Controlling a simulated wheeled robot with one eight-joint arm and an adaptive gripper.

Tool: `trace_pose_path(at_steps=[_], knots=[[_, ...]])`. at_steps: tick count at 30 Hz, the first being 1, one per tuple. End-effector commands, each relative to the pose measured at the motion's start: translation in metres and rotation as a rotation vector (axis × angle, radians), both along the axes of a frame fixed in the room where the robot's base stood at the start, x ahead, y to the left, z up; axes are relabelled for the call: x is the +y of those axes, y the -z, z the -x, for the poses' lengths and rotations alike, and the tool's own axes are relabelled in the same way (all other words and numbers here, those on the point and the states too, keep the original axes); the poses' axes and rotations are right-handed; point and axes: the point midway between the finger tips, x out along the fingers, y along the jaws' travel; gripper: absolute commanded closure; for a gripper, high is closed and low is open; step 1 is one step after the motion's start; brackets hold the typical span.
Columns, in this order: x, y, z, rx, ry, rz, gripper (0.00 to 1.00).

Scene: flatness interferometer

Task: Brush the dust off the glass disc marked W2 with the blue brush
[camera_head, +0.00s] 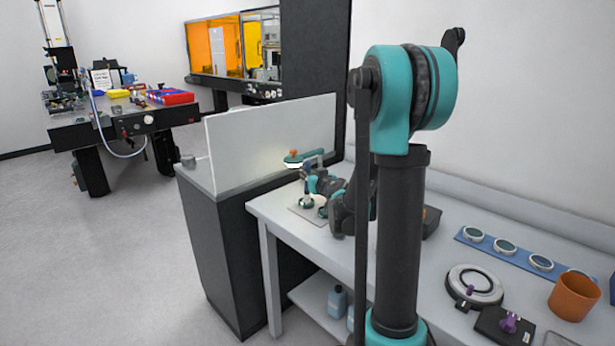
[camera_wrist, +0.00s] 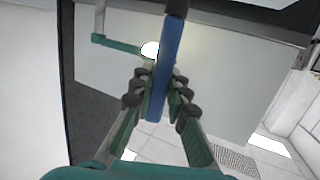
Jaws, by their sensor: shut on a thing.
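My gripper (camera_wrist: 160,85) is shut on the blue brush (camera_wrist: 168,65); its blue handle runs between the fingers in the wrist view, with a dark part at the top edge. In the head view my gripper (camera_head: 310,190) is at the far left end of the bench, beside the white panel and partly hidden by my arm. A small round disc (camera_head: 306,203) lies on a grey plate (camera_head: 297,213) just below it. Several glass discs (camera_head: 504,247) sit in a row on a blue strip (camera_head: 521,256) at the right. No W2 mark is readable, and dust is too small to tell.
A teal lamp arm (camera_head: 298,158) with a glowing white head stands close to my gripper, before the white panel (camera_head: 270,140). A round instrument (camera_head: 474,285), a dark box with a purple knob (camera_head: 508,325) and an orange-brown pot (camera_head: 574,296) stand on the bench at right.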

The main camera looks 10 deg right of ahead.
Motion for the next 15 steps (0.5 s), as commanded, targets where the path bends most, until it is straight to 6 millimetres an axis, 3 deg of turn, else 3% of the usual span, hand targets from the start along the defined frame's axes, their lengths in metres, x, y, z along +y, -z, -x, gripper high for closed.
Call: trace_pose_path(at_steps=[15], knots=[[0.0,-0.0048,-0.0019,0.0,0.0,0.0,1.0]])
